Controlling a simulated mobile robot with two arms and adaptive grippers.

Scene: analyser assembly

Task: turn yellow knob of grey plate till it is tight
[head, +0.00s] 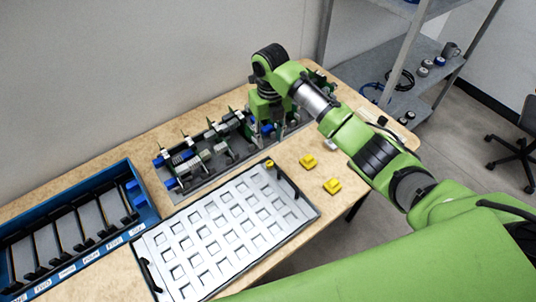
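A small yellow knob-like piece (269,164) shows at the back right corner of a light grey plate with square holes (186,250). I cannot tell whether it sits on this plate or on the edge of the darker grey base plate (192,193) just behind. The darker plate carries several green, blue and metal parts. My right gripper (266,130) points down among the parts at the right of the darker plate, behind and above the yellow piece and apart from it. Its fingertips are too small and partly hidden to read. My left gripper is out of view.
Two yellow blocks (308,161) lie loose on the wooden table (110,156), right of the holed plate. A blue bin with dividers (146,215) stands at the left. A grey shelf (425,85) stands beyond the table's right end. A wall bounds the back.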

